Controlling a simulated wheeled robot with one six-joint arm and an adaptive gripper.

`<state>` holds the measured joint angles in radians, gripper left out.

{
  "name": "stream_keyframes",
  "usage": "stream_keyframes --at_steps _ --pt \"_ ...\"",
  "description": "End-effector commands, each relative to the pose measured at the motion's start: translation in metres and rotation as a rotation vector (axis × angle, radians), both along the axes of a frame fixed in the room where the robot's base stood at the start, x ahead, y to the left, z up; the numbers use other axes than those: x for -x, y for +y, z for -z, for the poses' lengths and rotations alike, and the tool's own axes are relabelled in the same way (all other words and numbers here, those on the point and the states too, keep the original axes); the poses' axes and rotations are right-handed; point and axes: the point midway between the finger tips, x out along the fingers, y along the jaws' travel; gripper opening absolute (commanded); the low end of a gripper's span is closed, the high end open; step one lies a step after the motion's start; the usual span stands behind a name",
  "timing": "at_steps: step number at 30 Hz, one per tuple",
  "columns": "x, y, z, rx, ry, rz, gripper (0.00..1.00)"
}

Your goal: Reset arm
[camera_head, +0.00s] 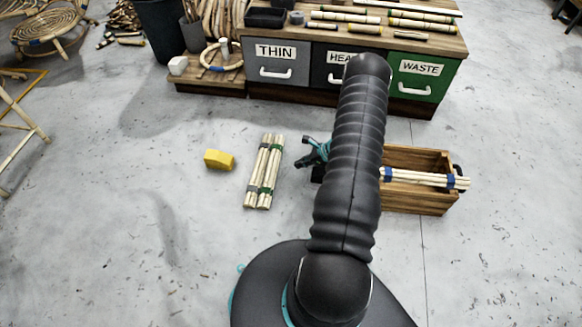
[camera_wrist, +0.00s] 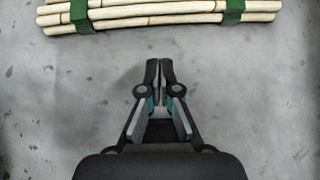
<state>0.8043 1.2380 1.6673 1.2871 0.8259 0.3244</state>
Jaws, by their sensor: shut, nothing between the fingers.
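My gripper (camera_head: 304,158) shows left of my black arm in the head view, over the floor between a bundle of rattan poles and a wooden crate. In the wrist view my gripper (camera_wrist: 159,68) is shut, its fingertips together with nothing between them. The green-banded rattan bundle (camera_head: 263,171) lies on the floor to the left of the gripper, apart from it. The bundle also shows in the wrist view (camera_wrist: 160,12), beyond the fingertips at the top edge. My arm hides part of the crate and the HEAVY drawer.
The wooden crate (camera_head: 415,202) holds a blue-banded rattan bundle (camera_head: 422,178) sticking out at its right. A yellow block (camera_head: 219,159) lies on the floor. The workbench has THIN (camera_head: 281,72), HEAVY (camera_head: 338,78) and WASTE (camera_head: 420,88) drawers, all closed. Open floor lies at left.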

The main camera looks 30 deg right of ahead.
Motion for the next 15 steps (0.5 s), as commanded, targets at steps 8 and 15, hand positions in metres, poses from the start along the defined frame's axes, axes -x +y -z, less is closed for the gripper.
stream_keyframes --at_steps 8,15 --pt "0.020 -0.022 -0.031 0.001 0.001 -0.001 0.00" --pt "0.026 -0.027 -0.038 0.000 0.001 -0.002 0.00"
